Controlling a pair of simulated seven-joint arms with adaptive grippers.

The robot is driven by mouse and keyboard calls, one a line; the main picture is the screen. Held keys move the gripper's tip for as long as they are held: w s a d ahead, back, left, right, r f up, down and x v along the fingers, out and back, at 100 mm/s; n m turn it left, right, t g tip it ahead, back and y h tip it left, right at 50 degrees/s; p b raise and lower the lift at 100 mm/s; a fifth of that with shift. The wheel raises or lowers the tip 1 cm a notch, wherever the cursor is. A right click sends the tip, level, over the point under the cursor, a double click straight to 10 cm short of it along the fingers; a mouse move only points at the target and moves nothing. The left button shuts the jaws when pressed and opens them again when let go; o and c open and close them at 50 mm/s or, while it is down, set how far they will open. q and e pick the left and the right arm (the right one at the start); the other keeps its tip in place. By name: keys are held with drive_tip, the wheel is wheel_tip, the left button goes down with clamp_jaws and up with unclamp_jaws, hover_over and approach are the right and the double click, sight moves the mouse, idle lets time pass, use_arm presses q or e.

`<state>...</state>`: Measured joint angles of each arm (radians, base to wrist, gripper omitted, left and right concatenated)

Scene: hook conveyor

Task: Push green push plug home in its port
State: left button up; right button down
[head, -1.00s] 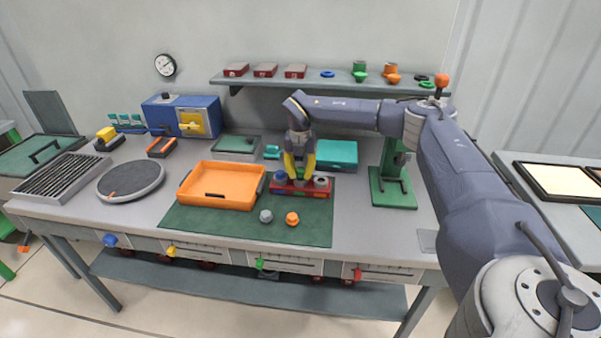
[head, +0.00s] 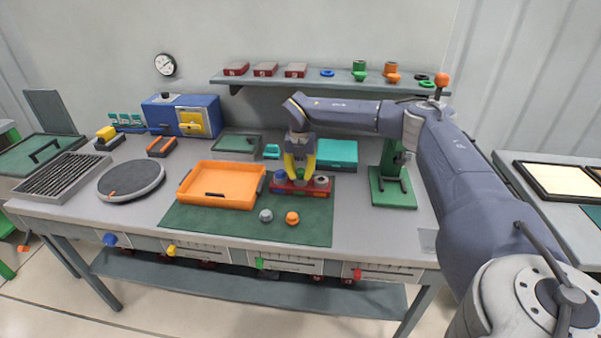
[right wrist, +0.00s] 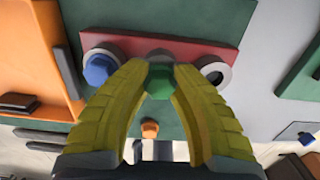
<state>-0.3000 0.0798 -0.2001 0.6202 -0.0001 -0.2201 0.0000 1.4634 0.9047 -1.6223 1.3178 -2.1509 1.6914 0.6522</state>
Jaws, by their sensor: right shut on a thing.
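The green push plug (right wrist: 159,82) sits between the fingertips of my right gripper (right wrist: 160,72) in the right wrist view. That gripper is shut on it, over the middle port of a red block (right wrist: 200,48). In the head view, my right gripper (head: 300,172) points down at the red block (head: 300,188) from above. The fingers and plug hide most of the middle port, so I cannot tell how deep the plug sits. A blue plug (right wrist: 97,69) is in the left port. The right port (right wrist: 215,72) is a grey ring with a dark, empty hole. My left gripper is out of view.
An orange tray (head: 222,204) stands close to the left of the block on the green mat (head: 190,219). A grey plug (head: 266,216) and an orange plug (head: 292,218) lie in front. A teal box (head: 340,152) and a green press stand (head: 393,188) are behind and right.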

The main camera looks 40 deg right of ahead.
drive_tip(key=shift+f, duration=0.35)
idle(0.3)
drive_tip(key=c, duration=1.1)
unclamp_jaws()
drive_tip(key=shift+c, duration=0.2)
drive_tip(key=shift+r, duration=0.1)
